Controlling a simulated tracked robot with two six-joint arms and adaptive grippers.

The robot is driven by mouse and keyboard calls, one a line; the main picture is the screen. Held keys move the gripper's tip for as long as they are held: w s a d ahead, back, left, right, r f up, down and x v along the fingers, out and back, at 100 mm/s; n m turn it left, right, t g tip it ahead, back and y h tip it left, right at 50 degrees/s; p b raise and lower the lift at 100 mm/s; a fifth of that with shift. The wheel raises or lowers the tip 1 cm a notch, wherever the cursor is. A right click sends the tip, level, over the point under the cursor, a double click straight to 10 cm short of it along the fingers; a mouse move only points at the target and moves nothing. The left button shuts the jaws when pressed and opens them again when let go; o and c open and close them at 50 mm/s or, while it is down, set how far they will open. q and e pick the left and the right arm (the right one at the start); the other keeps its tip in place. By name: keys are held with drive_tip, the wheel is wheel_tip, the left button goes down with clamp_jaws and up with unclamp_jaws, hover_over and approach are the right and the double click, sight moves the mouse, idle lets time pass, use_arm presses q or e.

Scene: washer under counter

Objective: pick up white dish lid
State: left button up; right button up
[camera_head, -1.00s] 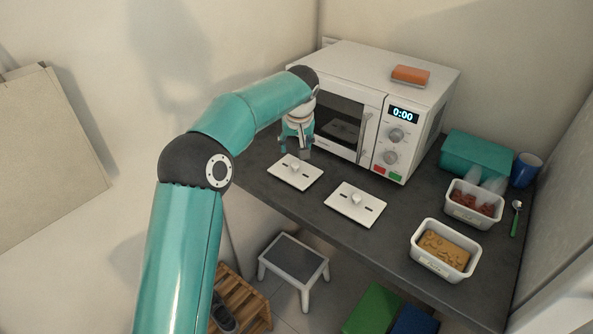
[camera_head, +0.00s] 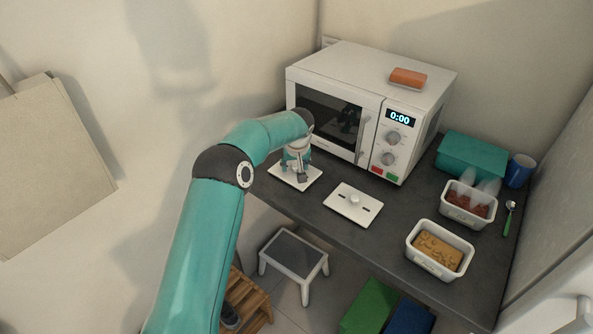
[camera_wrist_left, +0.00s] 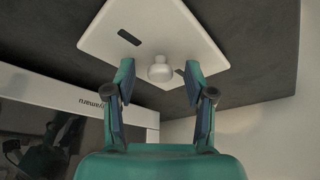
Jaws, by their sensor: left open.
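Two white lids with round knobs and dark slots lie on the dark counter. The left lid (camera_head: 310,181) is under my left gripper (camera_head: 297,176), which partly hides it. In the left wrist view this lid (camera_wrist_left: 140,22) lies flat, with its white knob (camera_wrist_left: 160,70) between and slightly beyond the fingertips. My left gripper (camera_wrist_left: 160,82) is open and holds nothing. The second lid (camera_head: 353,204) lies to the right, clear of the gripper. I cannot see my right gripper.
A white microwave (camera_head: 340,105) with an orange sponge (camera_head: 408,77) on top stands right behind the left lid. Two white food dishes (camera_head: 440,250) (camera_head: 468,204), a teal box (camera_head: 473,156), a blue mug (camera_head: 520,170) and a green-handled spoon (camera_head: 508,220) are at the right. A stool (camera_head: 294,255) stands below the counter.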

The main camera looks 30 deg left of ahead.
use_arm(q)
drive_tip(key=shift+c, duration=0.3)
clamp_jaws()
drive_tip(key=shift+r, duration=0.15)
